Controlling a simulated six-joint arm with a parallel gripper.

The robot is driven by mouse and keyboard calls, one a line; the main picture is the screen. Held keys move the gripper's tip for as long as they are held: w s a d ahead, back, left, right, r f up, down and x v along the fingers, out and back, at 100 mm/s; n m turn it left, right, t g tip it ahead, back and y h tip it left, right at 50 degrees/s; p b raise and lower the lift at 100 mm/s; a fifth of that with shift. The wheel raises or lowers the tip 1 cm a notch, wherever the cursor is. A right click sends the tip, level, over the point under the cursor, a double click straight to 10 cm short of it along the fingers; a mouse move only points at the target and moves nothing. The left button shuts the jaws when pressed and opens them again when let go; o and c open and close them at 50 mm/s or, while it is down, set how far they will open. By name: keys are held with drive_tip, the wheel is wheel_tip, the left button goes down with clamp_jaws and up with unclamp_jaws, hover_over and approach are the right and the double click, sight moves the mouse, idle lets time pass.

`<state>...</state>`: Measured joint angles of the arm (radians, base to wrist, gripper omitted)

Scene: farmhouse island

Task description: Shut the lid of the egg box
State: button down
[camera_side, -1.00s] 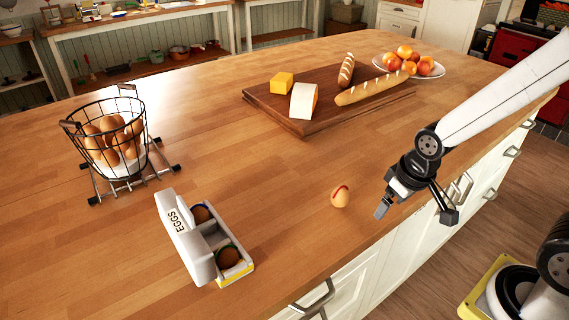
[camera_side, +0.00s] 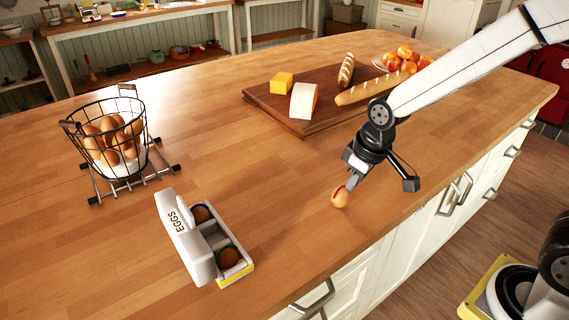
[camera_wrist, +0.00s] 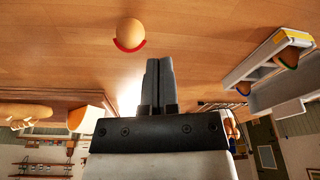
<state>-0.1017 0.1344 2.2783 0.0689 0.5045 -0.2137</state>
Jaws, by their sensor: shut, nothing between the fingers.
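The white egg box (camera_side: 195,243) stands on the wooden island with its lid (camera_side: 184,238), marked EGGS, open and standing up on the left side. Two brown eggs, one with a blue band (camera_side: 201,214) and one with a green band (camera_side: 228,257), sit in its tray. The box also shows at the right of the wrist view (camera_wrist: 272,62). My gripper (camera_side: 351,183) is shut and empty, to the right of the box and well apart from it. A loose egg with a red band (camera_side: 340,197) lies on the counter close by the fingertips in the side view.
A wire basket of eggs (camera_side: 112,136) stands at the left. A cutting board (camera_side: 298,125) with cheese and bread lies behind, and a fruit plate is beyond. The counter between the loose egg and the box is bare.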

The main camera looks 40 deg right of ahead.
drive_tip(key=w+a+r+n+y, duration=0.1)
drive_tip(key=w+a+r+n, duration=0.25)
drive_tip(key=w+a, duration=0.45)
wheel_tip(320, 180, up, 8)
drive_tip(key=n+g+y, duration=0.3)
drive_tip(key=n, duration=0.9)
hover_over(172, 223)
drive_tip(key=d, duration=0.2)
drive_tip(key=shift+a+m, duration=0.2)
drive_tip(key=shift+m, duration=0.05)
drive_tip(key=shift+f, duration=0.15)
drive_tip(key=shift+d+f, duration=0.1)
drive_tip(key=shift+f, duration=4.55)
